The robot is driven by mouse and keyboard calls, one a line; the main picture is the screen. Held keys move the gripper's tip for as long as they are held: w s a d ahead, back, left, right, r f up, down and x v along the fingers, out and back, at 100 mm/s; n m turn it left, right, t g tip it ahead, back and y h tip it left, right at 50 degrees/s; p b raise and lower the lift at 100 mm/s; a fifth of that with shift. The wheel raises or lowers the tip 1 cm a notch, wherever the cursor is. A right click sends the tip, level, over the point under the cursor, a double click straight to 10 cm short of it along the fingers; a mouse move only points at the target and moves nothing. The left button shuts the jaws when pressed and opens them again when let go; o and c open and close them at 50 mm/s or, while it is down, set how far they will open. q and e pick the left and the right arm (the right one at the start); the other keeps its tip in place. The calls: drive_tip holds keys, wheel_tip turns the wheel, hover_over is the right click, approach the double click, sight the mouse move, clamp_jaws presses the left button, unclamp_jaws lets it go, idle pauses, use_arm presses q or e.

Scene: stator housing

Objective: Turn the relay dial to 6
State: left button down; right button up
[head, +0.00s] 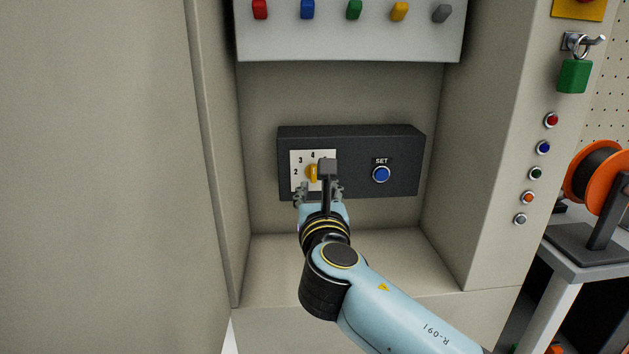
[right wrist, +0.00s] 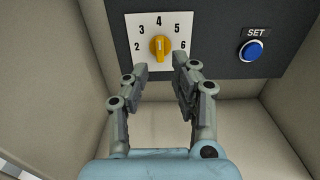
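The relay dial is a yellow knob (right wrist: 160,44) on a white plate (right wrist: 184,25) marked with numbers; 2, 3, 4, 5 and 6 are readable in the right wrist view. The knob's long ridge stands nearly upright, roughly toward 4. In the head view the knob (head: 312,173) is partly covered by my arm. My right gripper (right wrist: 159,66) is open and empty, its two fingers apart and just below the knob, not closed on it. It also shows in the head view (head: 319,189) in front of the plate. My left gripper is not in view.
The dial sits on a dark box (head: 350,140) with a blue SET button (head: 381,174) to its right. The box is in a beige recess with side walls and a ledge below. A panel with coloured switches (head: 350,35) hangs above.

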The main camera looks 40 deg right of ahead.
sight(314, 176)
drive_tip(key=shift+b+x, duration=0.55)
drive_tip(key=shift+x, duration=1.95)
drive_tip(key=shift+w+d+p, duration=0.15)
drive_tip(key=shift+p, duration=0.2)
clamp_jaws()
drive_tip(key=shift+f+m+b, duration=0.1)
drive_tip(key=shift+m+b, duration=0.2)
drive_tip(key=m+b, duration=0.2)
drive_tip(key=m, duration=0.3)
drive_tip(key=m+b, duration=0.3)
drive_tip(key=m, duration=0.2)
drive_tip(key=m+b, duration=0.3)
drive_tip(key=m, duration=0.2)
drive_tip(key=shift+f+m, duration=0.35)
drive_tip(key=shift+m, duration=0.05)
drive_tip(key=shift+c, duration=0.8)
unclamp_jaws()
drive_tip(key=shift+r+m, duration=0.35)
drive_tip(key=shift+m, duration=0.15)
drive_tip(key=shift+o, duration=0.9)
drive_tip(key=shift+r, duration=0.1)
